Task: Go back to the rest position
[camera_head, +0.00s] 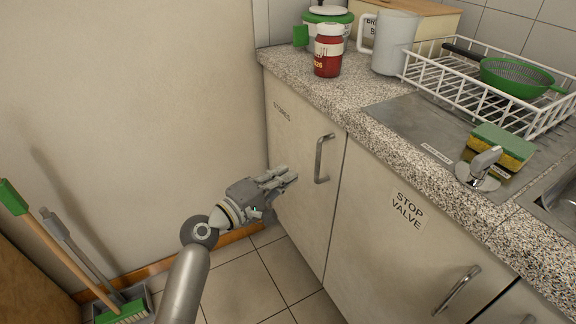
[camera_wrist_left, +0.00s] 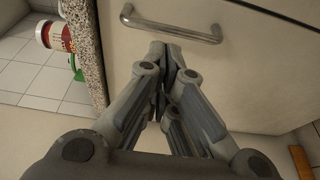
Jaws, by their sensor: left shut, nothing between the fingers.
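My left gripper (camera_head: 286,176) is shut and empty. It is in front of the cream cabinet door marked STORES (camera_head: 294,170), to the left of that door's metal handle (camera_head: 322,158) and apart from it in the head view. In the left wrist view the fingers (camera_wrist_left: 168,62) are closed together, with the handle (camera_wrist_left: 172,26) beyond the fingertips. My right gripper is in neither view.
The granite counter (camera_head: 375,100) overhangs the cabinets. On it stand a red jar (camera_head: 328,52), a white jug (camera_head: 395,42), a white dish rack (camera_head: 470,90) and a sponge (camera_head: 500,147). A broom (camera_head: 60,250) leans at the left wall. Tiled floor (camera_head: 240,285) lies below.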

